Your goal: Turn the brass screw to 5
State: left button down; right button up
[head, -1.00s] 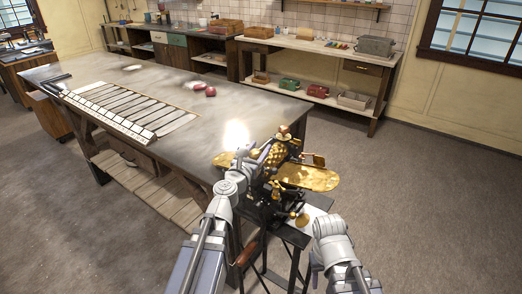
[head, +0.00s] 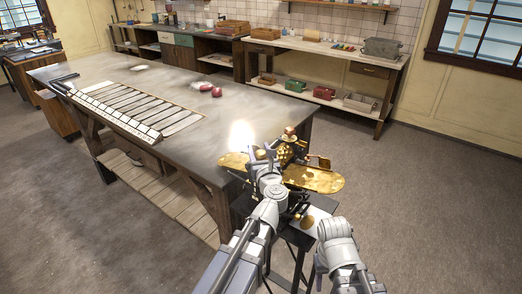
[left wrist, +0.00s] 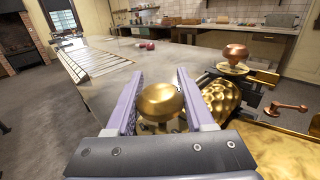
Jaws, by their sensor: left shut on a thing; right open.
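The brass screw's round knob (left wrist: 160,101) is between the two pale fingers of my left gripper (left wrist: 159,95) in the left wrist view. The gripper is shut on it. In the head view my left gripper (head: 266,163) is at the near left side of the drop roller (head: 297,170), a dark machine with brass plates, and my arm hides part of it. No number or scale can be read. My right gripper (head: 333,226) is low at the right, apart from the machine; its fingers are mostly hidden.
A copper-coloured knob (left wrist: 235,54) and a small crank handle (left wrist: 290,107) are right of my left gripper. The long workbench (head: 180,90) lies to the left, with red pieces (head: 210,90) on it. The floor to the right is clear.

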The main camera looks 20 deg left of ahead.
pick_arm(q)
jog(key=shift+s+a+n+g+y, duration=0.1)
jog(key=shift+a+n+g+y, duration=0.05)
jog(key=shift+n+g+y, duration=0.65)
jog(key=shift+s+a+n+g+y, duration=0.15)
jog(key=shift+n+g+y, duration=0.35)
jog(key=shift+n+y, duration=0.45)
jog(key=shift+y, duration=0.45)
jog(key=shift+c, duration=1.4)
grip_release()
jog(key=shift+a, duration=0.1)
jog(key=shift+s, duration=0.1)
